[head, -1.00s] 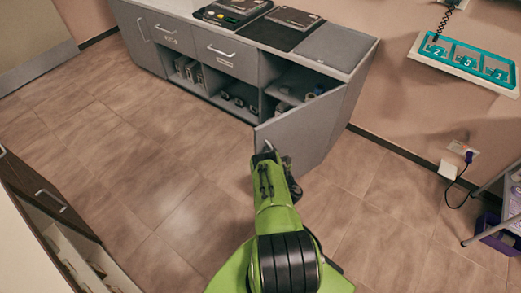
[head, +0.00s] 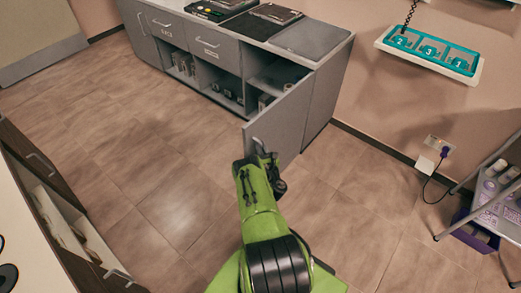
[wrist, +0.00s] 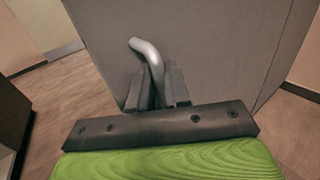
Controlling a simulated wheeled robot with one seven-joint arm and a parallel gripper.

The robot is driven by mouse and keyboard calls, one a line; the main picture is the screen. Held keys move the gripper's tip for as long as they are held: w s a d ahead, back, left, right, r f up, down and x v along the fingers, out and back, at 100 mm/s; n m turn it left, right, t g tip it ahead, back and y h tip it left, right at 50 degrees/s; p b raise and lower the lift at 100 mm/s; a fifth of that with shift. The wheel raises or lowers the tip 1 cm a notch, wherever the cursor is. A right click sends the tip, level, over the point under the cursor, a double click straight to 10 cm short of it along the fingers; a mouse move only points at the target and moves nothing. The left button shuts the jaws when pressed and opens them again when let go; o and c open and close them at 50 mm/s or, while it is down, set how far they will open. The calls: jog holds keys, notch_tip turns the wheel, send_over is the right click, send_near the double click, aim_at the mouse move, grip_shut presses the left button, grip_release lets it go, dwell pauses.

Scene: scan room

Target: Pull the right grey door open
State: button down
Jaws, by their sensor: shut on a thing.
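The right grey door (head: 283,122) of the grey cabinet stands swung out at an angle, with the open compartment behind it in view in the head view. It fills much of the wrist view (wrist: 225,45). Its curved metal handle (wrist: 148,52) passes between my gripper's dark fingers. My gripper (wrist: 160,85) is shut on the handle. In the head view my gripper (head: 257,160) is at the door's near face, and my green arm hides part of the floor.
The grey cabinet (head: 205,60) has open shelves and drawers left of the door. A wheeled cart (head: 490,200) with a purple bin stands at the right by the wall. A dark drawer unit (head: 45,180) is at the left. The floor between is clear.

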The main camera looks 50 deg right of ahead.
jog(key=shift+a+f, duration=0.1)
jog(key=shift+f, duration=0.05)
jog(key=c, duration=1.3)
grip_release()
jog(key=p+v, duration=0.6)
jog(key=v, duration=0.6)
